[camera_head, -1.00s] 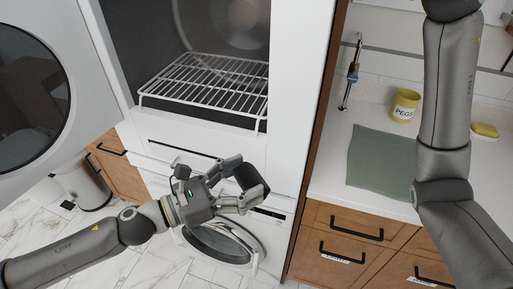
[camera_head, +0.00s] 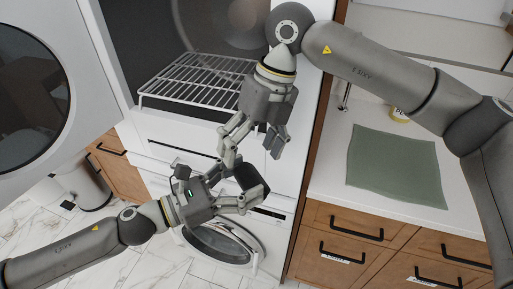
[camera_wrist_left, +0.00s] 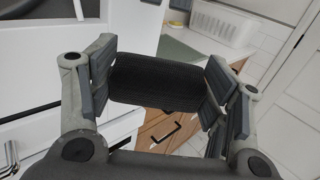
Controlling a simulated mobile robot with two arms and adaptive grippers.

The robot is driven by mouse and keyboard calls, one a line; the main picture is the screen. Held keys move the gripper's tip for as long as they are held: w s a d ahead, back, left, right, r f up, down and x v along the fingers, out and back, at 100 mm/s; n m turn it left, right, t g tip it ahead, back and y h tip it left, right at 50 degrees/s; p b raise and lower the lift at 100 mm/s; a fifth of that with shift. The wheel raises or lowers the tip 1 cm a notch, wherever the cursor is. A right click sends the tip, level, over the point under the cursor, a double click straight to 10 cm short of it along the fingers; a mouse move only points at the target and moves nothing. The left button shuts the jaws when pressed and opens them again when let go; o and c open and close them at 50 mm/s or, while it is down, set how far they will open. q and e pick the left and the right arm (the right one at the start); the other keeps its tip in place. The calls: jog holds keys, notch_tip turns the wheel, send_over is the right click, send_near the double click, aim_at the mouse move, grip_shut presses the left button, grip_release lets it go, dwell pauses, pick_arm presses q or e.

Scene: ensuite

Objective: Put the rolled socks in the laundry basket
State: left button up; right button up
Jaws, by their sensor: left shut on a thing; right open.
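The rolled socks (camera_head: 252,182), a dark ribbed bundle, are between the fingers of my left gripper (camera_head: 240,188), which is shut on them. They are held in front of the white machines, and they fill the middle of the left wrist view (camera_wrist_left: 160,84). My right gripper (camera_head: 252,150) is open and empty, pointing down just above the left gripper and the socks. A white slotted basket (camera_wrist_left: 222,24) stands at the back in the left wrist view; I cannot tell whether it is the laundry basket. No basket is clear in the head view.
A dryer with a white wire rack (camera_head: 190,82) stands open, its round door (camera_head: 30,90) swung left. Below is a washer with its door (camera_head: 225,245) ajar. A bin (camera_head: 85,185) stands at left.

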aim_at(251, 172)
jog(key=shift+w+d+f, duration=0.15)
jog(key=shift+d+f, duration=0.25)
jog(key=shift+d+f+h, duration=0.1)
jog(key=shift+f+h, duration=0.2)
jog(key=shift+x, duration=3.5)
jog(key=c, duration=1.1)
pick_arm(q)
jog(key=o, duration=1.1)
